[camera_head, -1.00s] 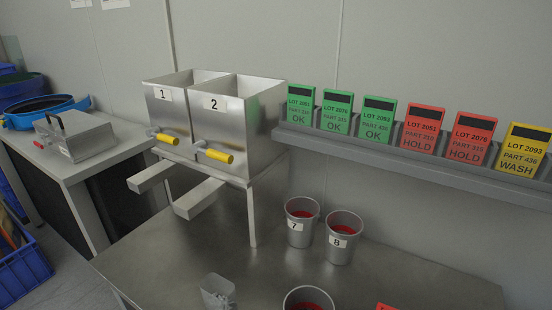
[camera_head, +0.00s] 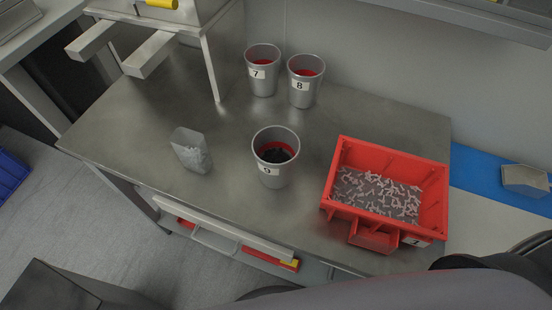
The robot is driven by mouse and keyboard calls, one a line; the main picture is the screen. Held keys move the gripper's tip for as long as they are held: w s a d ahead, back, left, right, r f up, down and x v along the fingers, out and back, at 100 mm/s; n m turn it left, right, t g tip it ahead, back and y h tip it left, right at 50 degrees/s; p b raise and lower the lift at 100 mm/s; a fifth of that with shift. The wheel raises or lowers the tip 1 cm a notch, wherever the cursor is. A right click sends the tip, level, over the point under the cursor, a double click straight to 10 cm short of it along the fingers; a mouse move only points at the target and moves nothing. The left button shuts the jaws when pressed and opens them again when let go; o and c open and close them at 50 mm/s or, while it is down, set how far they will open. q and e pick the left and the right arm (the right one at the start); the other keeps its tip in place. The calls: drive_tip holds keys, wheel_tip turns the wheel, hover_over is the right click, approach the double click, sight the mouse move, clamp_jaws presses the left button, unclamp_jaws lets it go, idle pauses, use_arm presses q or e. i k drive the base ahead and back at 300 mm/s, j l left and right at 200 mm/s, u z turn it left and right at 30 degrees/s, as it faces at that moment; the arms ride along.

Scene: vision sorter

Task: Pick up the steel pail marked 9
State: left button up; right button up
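The steel pail marked 9 (camera_head: 272,176) stands upright near the middle of the steel table, with a red inside and dark contents. Its label is on the front, low on the wall. Pail 7 (camera_head: 262,84) and pail 8 (camera_head: 302,93) stand behind it near the wall, also with red insides. A grey arm shape, apparently mine, crosses the lower right. Neither gripper shows, and nothing holds pail 9.
A red bin (camera_head: 432,208) of small light parts stands right of pail 9. The hopper stand's leg (camera_head: 212,70) is at the back left. Bare table (camera_head: 225,130) surrounds pail 9.

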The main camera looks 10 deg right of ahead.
sight(276, 150)
drive_tip(key=k+j, duration=0.2)
drive_tip(key=j, duration=0.2)
drive_tip(key=k+j, duration=0.2)
drive_tip(key=j, duration=0.2)
drive_tip(key=k+j, duration=0.2)
drive_tip(key=j, duration=0.2)
drive_tip(key=k+j, duration=0.2)
drive_tip(key=j, duration=0.2)
drive_tip(key=k+j, duration=0.2)
drive_tip(key=j, duration=0.15)
drive_tip(key=j+z, duration=0.05)
